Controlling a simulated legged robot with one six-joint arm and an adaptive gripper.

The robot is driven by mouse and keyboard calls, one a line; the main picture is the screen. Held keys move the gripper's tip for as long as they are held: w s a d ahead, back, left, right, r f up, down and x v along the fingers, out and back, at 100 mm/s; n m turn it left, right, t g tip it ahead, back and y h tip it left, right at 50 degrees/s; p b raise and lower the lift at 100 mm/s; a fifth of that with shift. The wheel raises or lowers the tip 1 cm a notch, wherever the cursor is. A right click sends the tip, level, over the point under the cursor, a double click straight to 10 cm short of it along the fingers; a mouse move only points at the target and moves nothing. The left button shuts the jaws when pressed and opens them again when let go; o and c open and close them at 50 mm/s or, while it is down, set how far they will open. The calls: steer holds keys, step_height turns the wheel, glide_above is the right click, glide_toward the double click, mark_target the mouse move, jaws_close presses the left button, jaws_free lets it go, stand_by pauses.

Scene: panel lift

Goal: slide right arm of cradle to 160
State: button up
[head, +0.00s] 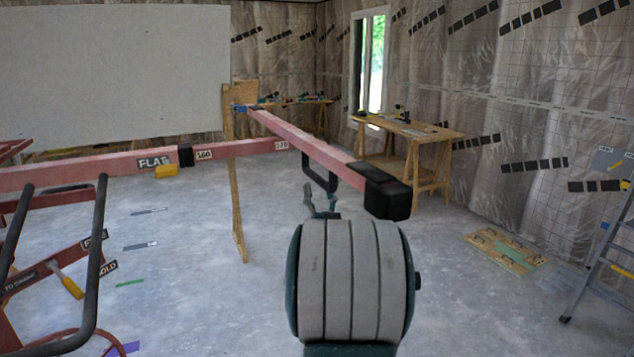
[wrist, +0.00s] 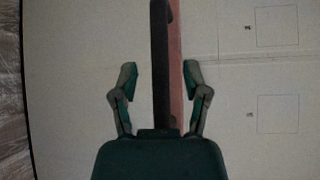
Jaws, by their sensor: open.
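The cradle's right arm (head: 320,152) is a red bar with a black end cap (head: 388,196) pointing toward me. It crosses the red crossbar (head: 240,148) just right of a label that seems to read 120 (head: 281,145). The 160 label (head: 204,154) is further left, beside a black block (head: 185,155). A black handle loop (head: 332,182) hangs under the right arm. My gripper (head: 320,200) is open just below the handle. In the wrist view my open fingers (wrist: 160,76) stand either side of the black handle bar (wrist: 160,95), with the red arm (wrist: 176,60) behind it. Contact is not visible.
A FLAT label (head: 153,162) and a yellow knob (head: 167,170) are on the left crossbar. A large pale panel (head: 110,70) stands behind. A wooden workbench (head: 415,130) and a stepladder (head: 605,255) are on the right. Open concrete floor (head: 190,260) lies between.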

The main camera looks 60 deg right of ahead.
steer(key=v, duration=0.9)
stand_by(0.5)
steer(key=w+a+n+g+y, duration=0.4)
steer(key=w+a+y, duration=0.4)
steer(key=w+a, duration=0.45)
steer(key=s+a+f+n+g+y, duration=0.1)
steer(key=a+f+g+y, duration=0.15)
steer(key=a, duration=0.35)
steer(key=a+f+n+g+y, duration=0.1)
steer(key=a+n+y, duration=0.15)
steer(key=a, duration=0.45)
steer(key=s+a+f+n+g+y, duration=0.2)
steer(key=s+a+g, duration=0.1)
steer(key=s+a, duration=0.3)
steer(key=s+a+f+n+g+y, duration=0.2)
steer(key=s+a+g+y, duration=0.1)
steer(key=s+a, duration=0.4)
steer(key=shift+s+a+f+g, duration=0.3)
steer(key=shift+s+g, duration=0.15)
steer(key=shift+s, duration=0.55)
